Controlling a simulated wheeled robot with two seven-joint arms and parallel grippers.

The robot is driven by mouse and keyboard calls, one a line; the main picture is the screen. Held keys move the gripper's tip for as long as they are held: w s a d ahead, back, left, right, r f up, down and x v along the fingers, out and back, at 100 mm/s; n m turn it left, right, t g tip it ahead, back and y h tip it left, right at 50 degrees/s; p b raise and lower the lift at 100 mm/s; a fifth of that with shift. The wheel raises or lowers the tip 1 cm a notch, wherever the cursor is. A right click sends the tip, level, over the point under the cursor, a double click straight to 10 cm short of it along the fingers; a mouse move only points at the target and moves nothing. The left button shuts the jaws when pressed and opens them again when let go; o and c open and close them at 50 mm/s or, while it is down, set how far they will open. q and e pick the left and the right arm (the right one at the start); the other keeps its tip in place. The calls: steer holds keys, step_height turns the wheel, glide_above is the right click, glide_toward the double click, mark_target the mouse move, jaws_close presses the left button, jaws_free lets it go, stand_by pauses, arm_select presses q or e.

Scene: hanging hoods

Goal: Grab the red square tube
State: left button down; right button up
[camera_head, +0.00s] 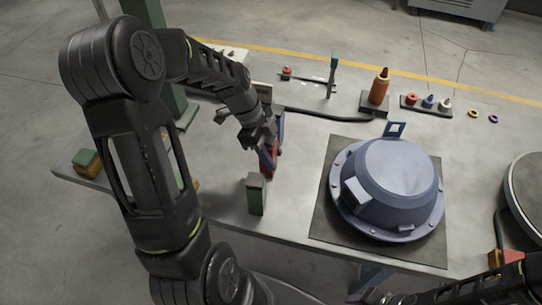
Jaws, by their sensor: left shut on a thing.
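The red square tube (267,161) is near the middle of the table, mostly hidden by my left gripper. My left gripper (272,154) reaches down from the upper left and is shut on the red tube, with its fingers on either side of it. I cannot tell whether the tube touches the table. My right gripper is not in view; only a dark part of my right arm shows at the bottom right.
A green block (256,195) stands just in front of the red tube. A blue-grey hood (392,185) sits on a dark mat (322,225) to the right. An orange bottle (379,90) and small coloured parts line the back. Bare table lies between tube and mat.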

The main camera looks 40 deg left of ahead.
mark_target(272, 139)
arm_select(q)
step_height(272, 139, up, 9)
steer(key=shift+r+b, duration=0.2)
steer(key=shift+b, duration=0.5)
